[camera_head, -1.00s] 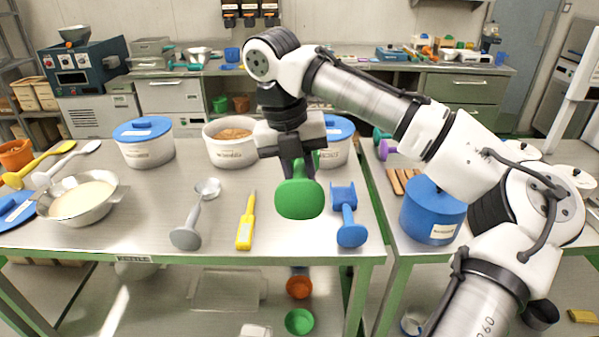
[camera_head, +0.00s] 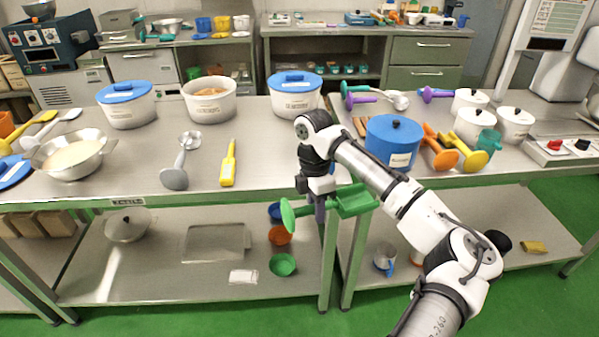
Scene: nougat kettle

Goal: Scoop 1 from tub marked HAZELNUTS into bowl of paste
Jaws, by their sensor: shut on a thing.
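My gripper (camera_head: 319,203) is shut on a green scoop (camera_head: 353,201). The scoop lies roughly level, its squared scoop end to the right and its round knob to the left. It is held in front of the table's front edge. An open white tub (camera_head: 209,110) with brown contents stands at the back of the left table; its label is too small to read. Two white tubs with blue lids (camera_head: 128,110) (camera_head: 296,102) stand either side of it. A metal bowl (camera_head: 100,153) of cream paste stands at the left, well away from my gripper.
A grey scoop (camera_head: 178,165) and a yellow tool (camera_head: 228,163) lie mid-table. A blue lidded pot (camera_head: 393,142), orange and yellow scoops (camera_head: 455,150) and white pots (camera_head: 473,125) occupy the right table. Colored bowls (camera_head: 282,265) sit on the lower shelf.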

